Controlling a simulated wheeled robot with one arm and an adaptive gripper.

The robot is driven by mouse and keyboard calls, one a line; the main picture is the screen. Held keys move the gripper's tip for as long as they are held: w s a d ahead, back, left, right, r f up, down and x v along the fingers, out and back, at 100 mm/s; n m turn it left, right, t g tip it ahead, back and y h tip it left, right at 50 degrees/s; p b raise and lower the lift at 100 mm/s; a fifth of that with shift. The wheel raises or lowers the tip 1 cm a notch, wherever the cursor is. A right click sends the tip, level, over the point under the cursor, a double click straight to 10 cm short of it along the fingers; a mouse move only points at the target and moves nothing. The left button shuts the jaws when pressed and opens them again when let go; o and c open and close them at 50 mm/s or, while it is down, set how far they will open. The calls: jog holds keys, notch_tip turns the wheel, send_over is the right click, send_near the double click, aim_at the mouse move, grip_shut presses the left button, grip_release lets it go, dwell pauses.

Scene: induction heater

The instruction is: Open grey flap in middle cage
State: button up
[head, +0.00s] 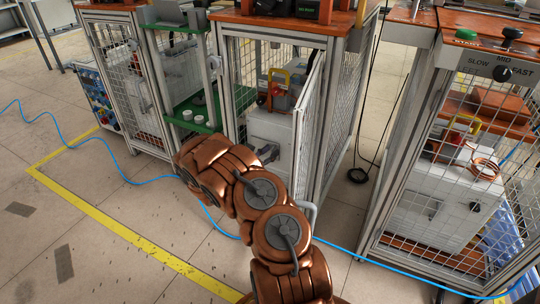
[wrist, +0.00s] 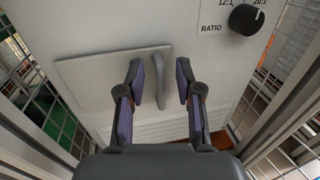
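The grey flap (wrist: 95,75) is a flat panel on the front of a light grey cabinet (wrist: 200,60) and looks closed. Its vertical bar handle (wrist: 160,62) is near the flap's right edge. My gripper (wrist: 161,82) is open in the wrist view, with one finger on each side of the handle. I see a gap on both sides; I cannot tell how deep the handle sits between the fingers. In the head view the cabinet (head: 272,126) stands inside the middle cage (head: 229,85). My gripper (head: 268,154) is small and dark in front of it, and the flap is largely hidden.
The middle cage's mesh door (head: 310,105) stands open, close to the right of my gripper. A black RATIO knob (wrist: 246,19) is above right of the flap. Another mesh cage (head: 440,190) stands at the right. A blue cable (head: 150,181) crosses the floor.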

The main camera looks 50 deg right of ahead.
jog(key=shift+d, duration=0.25)
grip_shut()
jog(key=shift+s, duration=0.1)
dwell(0.5)
